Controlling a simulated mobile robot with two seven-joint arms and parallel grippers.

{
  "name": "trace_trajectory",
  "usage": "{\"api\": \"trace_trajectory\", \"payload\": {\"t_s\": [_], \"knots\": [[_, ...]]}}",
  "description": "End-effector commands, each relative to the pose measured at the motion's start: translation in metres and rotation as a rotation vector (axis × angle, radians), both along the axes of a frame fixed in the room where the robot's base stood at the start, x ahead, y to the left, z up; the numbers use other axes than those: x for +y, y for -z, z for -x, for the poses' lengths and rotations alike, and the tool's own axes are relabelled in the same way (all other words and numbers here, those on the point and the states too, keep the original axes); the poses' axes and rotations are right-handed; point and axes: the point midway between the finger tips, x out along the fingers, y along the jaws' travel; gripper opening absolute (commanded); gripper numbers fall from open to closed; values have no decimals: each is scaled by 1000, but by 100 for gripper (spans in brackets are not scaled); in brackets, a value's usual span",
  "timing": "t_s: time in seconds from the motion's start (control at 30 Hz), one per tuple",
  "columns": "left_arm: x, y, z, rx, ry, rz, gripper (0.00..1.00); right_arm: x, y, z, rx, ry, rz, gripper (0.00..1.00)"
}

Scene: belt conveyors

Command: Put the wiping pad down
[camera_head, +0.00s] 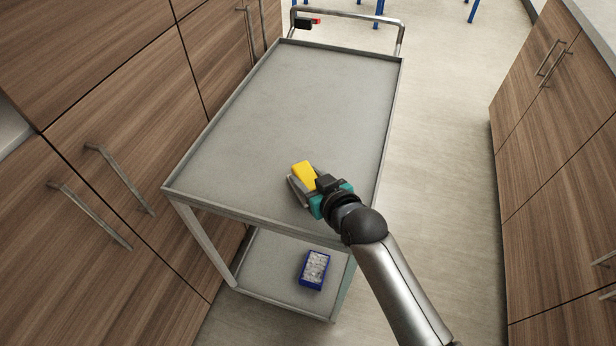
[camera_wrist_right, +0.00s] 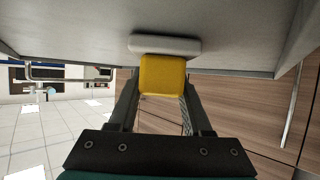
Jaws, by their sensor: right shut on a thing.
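The wiping pad has a yellow top block (camera_head: 304,174) and a light grey pad under it. My right gripper (camera_head: 304,188) is shut on the yellow block over the near part of the grey cart's top shelf (camera_head: 310,100). In the right wrist view the yellow block (camera_wrist_right: 163,75) sits between the two fingers, with the grey pad (camera_wrist_right: 165,44) beyond it. The pad is very close to the shelf surface; I cannot tell whether it touches. My left gripper is not in view.
The top shelf is otherwise bare, with a raised rim. A blue box with pale contents (camera_head: 314,270) is on the lower shelf. A black and red item (camera_head: 305,22) is at the cart handle (camera_head: 350,14). Wooden cabinets (camera_head: 110,110) stand close on the left, others (camera_head: 560,130) on the right.

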Motion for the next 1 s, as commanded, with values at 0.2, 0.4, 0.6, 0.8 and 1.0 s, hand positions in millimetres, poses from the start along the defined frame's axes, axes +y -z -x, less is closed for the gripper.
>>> {"api": "trace_trajectory", "payload": {"t_s": [0.2,0.4,0.6,0.8,1.0], "knots": [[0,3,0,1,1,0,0,-1,14,3,15,-1,5,0],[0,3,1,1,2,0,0,-1,16,5,20,-2,7,67],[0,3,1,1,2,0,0,0,17,5,22,-2,6,79],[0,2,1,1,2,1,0,0,15,5,23,-3,6,79],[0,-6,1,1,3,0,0,-5,-1,15,23,-2,7,79]]}}
